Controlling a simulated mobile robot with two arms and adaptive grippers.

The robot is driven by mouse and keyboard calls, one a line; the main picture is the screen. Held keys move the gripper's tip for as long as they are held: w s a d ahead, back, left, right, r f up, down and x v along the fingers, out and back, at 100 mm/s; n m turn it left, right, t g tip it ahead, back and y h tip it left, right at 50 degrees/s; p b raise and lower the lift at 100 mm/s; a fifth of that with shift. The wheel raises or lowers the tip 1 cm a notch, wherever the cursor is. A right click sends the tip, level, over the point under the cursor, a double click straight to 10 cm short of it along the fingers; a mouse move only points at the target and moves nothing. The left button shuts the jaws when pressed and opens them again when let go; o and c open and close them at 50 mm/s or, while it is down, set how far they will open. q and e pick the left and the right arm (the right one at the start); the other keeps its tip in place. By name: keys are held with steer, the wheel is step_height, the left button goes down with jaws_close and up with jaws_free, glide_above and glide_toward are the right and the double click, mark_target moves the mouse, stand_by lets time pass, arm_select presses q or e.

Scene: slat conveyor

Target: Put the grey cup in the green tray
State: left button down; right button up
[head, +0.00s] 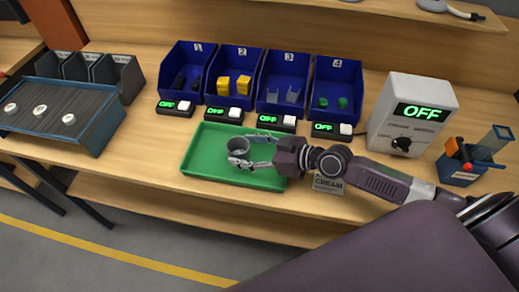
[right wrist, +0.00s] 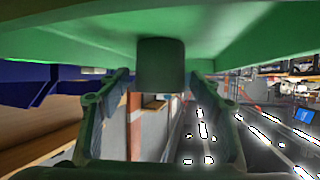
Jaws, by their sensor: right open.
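The grey cup (head: 237,146) stands upright in the green tray (head: 195,168), left of the tray's middle. My right gripper (head: 248,151) reaches in from the right, low over the tray, with its fingers open on either side of the cup. In the right wrist view, which is upside down, the cup (right wrist: 160,66) meets the green tray floor (right wrist: 85,18) between the two fingers. A gap shows between the cup and each finger of the gripper (right wrist: 160,92). My left gripper is not in view.
Several blue numbered bins (head: 232,77) stand behind the tray, with switch boxes in front showing OFF. A white control box (head: 408,112) and a tool holder (head: 470,160) stand at right. A slat conveyor (head: 60,117) with white round pieces is at left.

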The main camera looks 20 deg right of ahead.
steer(key=b+v, duration=0.3)
steer(key=v, duration=0.4)
steer(key=shift+s+d+f, duration=0.1)
steer(key=shift+s+d, duration=0.05)
steer(key=shift+d, duration=0.1)
steer(key=shift+s+d+r+b, duration=0.3)
steer(key=shift+s+b, duration=0.2)
steer(key=shift+b, duration=0.15)
steer(key=shift+b+v, duration=0.35)
steer(key=shift+v, duration=0.65)
steer(key=shift+s+d+r, duration=0.3)
steer(key=shift+r, duration=0.05)
steer(key=shift+s, duration=0.1)
